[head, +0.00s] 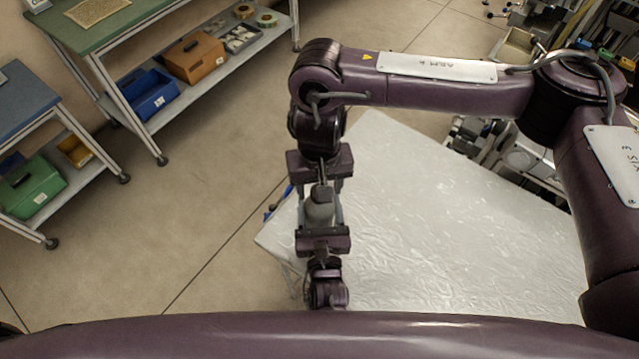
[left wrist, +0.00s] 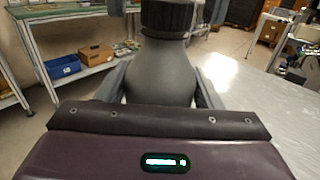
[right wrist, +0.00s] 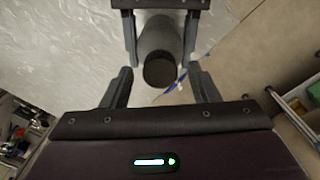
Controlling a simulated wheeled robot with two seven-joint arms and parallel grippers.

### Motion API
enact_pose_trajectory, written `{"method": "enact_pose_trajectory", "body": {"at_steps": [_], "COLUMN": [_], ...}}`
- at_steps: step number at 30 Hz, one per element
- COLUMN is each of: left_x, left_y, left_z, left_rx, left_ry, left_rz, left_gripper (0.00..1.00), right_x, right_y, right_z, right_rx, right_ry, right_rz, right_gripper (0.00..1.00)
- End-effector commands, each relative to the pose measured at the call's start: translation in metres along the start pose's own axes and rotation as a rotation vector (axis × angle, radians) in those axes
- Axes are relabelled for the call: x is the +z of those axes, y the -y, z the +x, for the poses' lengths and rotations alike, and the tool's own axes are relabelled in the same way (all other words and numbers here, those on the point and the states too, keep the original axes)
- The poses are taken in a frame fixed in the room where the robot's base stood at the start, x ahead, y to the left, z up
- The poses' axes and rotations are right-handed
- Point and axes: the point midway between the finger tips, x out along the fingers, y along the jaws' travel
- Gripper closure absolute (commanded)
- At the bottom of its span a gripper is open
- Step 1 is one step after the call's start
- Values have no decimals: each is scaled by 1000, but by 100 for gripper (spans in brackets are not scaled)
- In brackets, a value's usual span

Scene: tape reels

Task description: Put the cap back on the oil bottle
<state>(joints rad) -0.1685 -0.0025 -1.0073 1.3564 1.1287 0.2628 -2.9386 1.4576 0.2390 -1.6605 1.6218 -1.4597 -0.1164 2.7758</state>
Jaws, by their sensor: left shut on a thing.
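The grey oil bottle (head: 318,212) is held above the left part of the pale table, its neck pointing away from my body. My left gripper (left wrist: 160,78) is shut on the bottle's body (left wrist: 160,65), with one finger on each side. The dark ribbed cap (left wrist: 168,16) sits at the bottle's neck; its top is cut off in the left wrist view. In the right wrist view the cap (right wrist: 160,71) faces my right gripper (right wrist: 163,82). That gripper's fingers are open on either side of the cap, with gaps. Cap tightness cannot be told.
The table (head: 440,240) has a pale, wrinkled covering and is clear to the right. Shelving at the upper left carries a blue bin (head: 152,93) and an orange-brown box (head: 194,62). A green box (head: 32,187) stands on a lower shelf at left.

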Motion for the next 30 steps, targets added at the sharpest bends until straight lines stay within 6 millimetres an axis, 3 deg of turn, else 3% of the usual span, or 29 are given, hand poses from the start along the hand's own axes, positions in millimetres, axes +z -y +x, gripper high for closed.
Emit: {"method": "enact_pose_trajectory", "body": {"at_steps": [8, 19, 30], "left_x": [0, 0, 0], "left_y": [0, 0, 0], "left_z": [0, 0, 0], "left_rx": [0, 0, 0], "left_ry": [0, 0, 0], "left_rz": [0, 0, 0], "left_gripper": [100, 100, 100], "right_x": [0, 0, 1], "right_y": [0, 0, 0], "right_z": [-2, -42, -45], "right_rx": [0, 1, 0], "right_ry": [0, 1, 2], "right_rz": [-2, -2, -9], "right_gripper": [45, 45, 47]}}
